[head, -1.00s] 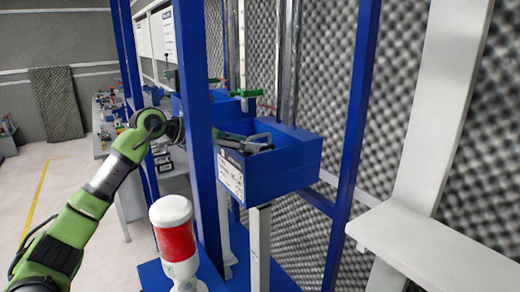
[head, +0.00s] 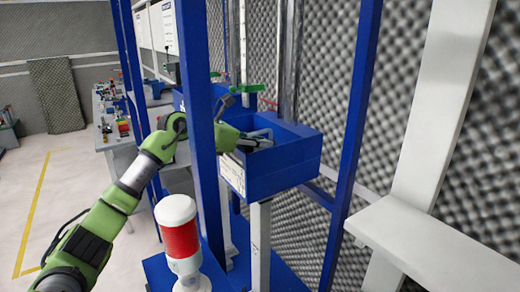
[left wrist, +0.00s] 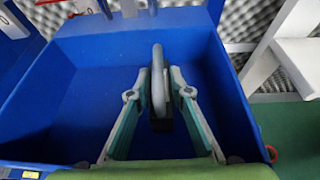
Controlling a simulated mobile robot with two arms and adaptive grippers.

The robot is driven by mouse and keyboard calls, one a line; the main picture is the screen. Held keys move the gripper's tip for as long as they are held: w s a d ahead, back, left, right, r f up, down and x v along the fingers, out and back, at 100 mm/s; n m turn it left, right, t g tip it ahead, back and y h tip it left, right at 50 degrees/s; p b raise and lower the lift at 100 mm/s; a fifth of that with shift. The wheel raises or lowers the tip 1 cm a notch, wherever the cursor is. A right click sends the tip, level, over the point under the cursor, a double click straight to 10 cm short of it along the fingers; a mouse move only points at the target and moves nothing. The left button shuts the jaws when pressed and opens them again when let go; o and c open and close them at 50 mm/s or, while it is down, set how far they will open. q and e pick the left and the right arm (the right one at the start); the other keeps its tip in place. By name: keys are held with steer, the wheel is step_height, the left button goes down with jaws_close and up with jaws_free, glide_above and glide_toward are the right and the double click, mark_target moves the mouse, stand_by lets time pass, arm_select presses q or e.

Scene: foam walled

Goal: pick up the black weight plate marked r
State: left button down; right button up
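A dark grey-black round plate (left wrist: 158,78) shows edge-on and upright in the left wrist view, inside the blue bin (left wrist: 85,65). No letter on it can be read. My left gripper (left wrist: 160,92) has its fingertips on both sides of the plate, closed in on it. In the head view, my left arm reaches behind the blue post, and the left gripper (head: 257,141) is inside the blue bin (head: 285,168); the plate is hard to tell from the fingers there. My right gripper is not in view.
A blue post (head: 198,120) stands in front of my left forearm. A white bottle-like object with a red band (head: 180,240) stands below on a blue base. A white shelf (head: 435,245) is at the right. Green-handled hardware (head: 247,89) sits behind the bin.

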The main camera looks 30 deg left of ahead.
arm_select(q)
steer(key=shift+r, duration=0.3)
steer(key=shift+w+f, duration=0.1)
steer(key=shift+w, duration=0.05)
